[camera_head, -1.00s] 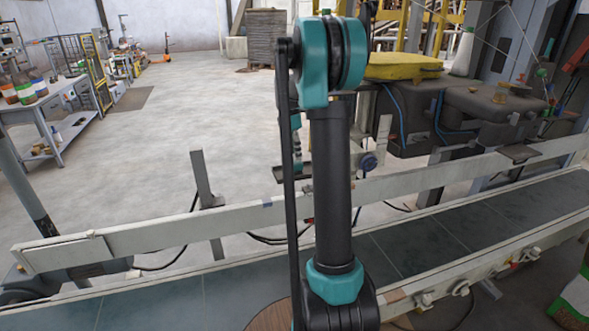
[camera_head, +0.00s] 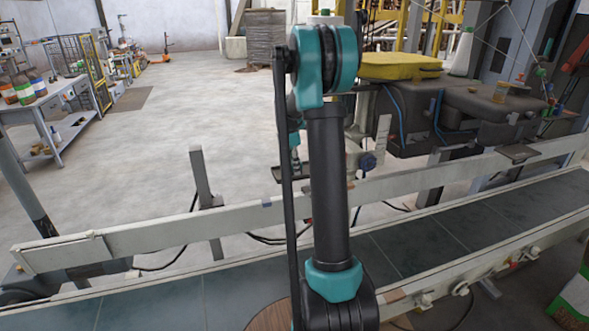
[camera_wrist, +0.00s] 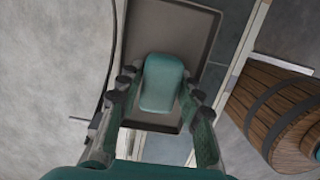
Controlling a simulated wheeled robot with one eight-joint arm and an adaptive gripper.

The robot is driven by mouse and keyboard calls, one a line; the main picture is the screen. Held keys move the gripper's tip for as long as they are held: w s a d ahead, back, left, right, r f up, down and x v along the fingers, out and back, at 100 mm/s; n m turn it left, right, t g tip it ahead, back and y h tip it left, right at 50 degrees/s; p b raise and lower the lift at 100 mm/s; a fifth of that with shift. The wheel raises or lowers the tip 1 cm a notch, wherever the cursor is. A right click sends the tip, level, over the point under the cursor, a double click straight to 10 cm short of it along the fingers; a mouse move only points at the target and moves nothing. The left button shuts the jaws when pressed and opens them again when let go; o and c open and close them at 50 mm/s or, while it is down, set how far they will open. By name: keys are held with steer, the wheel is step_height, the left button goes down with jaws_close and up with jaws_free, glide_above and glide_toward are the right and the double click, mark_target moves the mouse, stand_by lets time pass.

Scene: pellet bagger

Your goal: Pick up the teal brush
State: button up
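The teal brush (camera_wrist: 161,83) shows in the wrist view as a rounded teal block. It lies over a dark shallow tray (camera_wrist: 188,28), between the two fingers of my gripper (camera_wrist: 163,100) as seen from the wrist. I cannot tell how far the fingertips are above the tray.
A wooden barrel-like thing (camera_wrist: 285,112) stands right of the tray in the wrist view. A conveyor belt (camera_head: 440,248) with a pale side rail (camera_head: 130,238) crosses the head view. Open floor lies behind left.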

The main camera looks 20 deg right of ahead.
steer(key=c, duration=0.6)
steer(key=shift+r, duration=0.1)
steer(key=shift+c, duration=0.2)
step_height(320, 180, up, 20)
stand_by(0.3)
